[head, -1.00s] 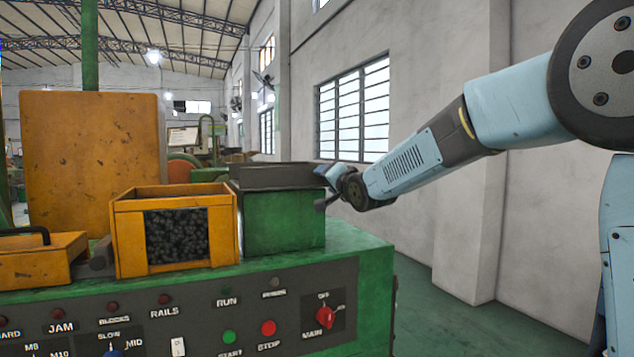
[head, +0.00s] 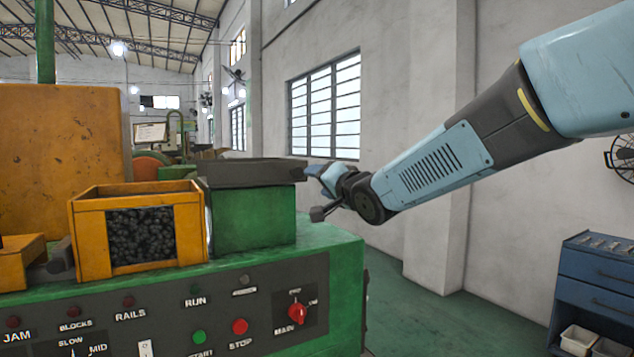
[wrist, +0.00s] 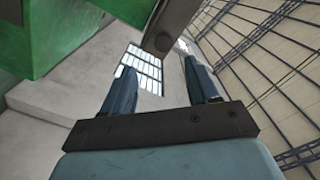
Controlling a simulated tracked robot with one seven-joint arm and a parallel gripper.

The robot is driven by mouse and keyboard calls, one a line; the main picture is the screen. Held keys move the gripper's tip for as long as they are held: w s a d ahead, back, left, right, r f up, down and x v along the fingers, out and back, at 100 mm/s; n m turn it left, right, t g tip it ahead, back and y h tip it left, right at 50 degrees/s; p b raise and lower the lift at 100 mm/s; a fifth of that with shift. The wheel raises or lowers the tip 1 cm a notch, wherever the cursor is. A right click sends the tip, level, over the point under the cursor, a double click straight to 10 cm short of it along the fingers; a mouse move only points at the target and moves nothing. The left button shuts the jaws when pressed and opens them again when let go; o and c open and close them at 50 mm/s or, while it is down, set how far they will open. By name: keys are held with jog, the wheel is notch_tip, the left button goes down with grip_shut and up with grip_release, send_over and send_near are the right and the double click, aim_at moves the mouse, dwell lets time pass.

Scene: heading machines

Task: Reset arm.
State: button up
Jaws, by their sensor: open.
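My arm reaches in from the right of the head view, and its end is beside the right end of the green machine (head: 345,290). My gripper (head: 318,192) is small and partly hidden by its own wrist there. In the wrist view my gripper (wrist: 163,78) shows two blue fingers apart, with nothing between them but the window and wall behind. A dark grey tray (head: 250,174) on a green block (head: 252,220) is just left of my gripper; I cannot tell whether they touch.
An orange bin (head: 90,240) of dark parts stands on the machine. The front panel has a red main switch (head: 296,312) and red stop button (head: 240,327). A blue drawer cabinet (head: 597,285) stands at right. Green floor (head: 440,310) between is clear.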

dwell(0.3)
jog(key=s+d+f+g+h, duration=0.2)
jog(key=s+d+f+h, duration=0.25)
jog(key=d, duration=0.45)
jog(key=s+d+f+g+h, duration=0.1)
jog(key=s+d+f+h, duration=0.25)
jog(key=s+d, duration=0.4)
jog(key=s+d+f+n+g, duration=0.1)
jog(key=s+d+f+g, duration=0.2)
jog(key=s, duration=0.6)
jog(key=s+d+f+n+g+h, duration=0.1)
jog(key=s+d+f+n+g, duration=0.1)
jog(key=s+d+f, duration=0.4)
jog(key=s+d+g, duration=0.1)
jog(key=s, duration=0.1)
jog(key=shift+s+g+h, duration=0.3)
jog(key=shift+s, duration=0.1)
jog(key=shift+d, duration=0.1)
jog(key=shift+c, duration=1.3)
jog(key=shift+n, duration=0.3)
jog(key=shift+c, duration=0.2)
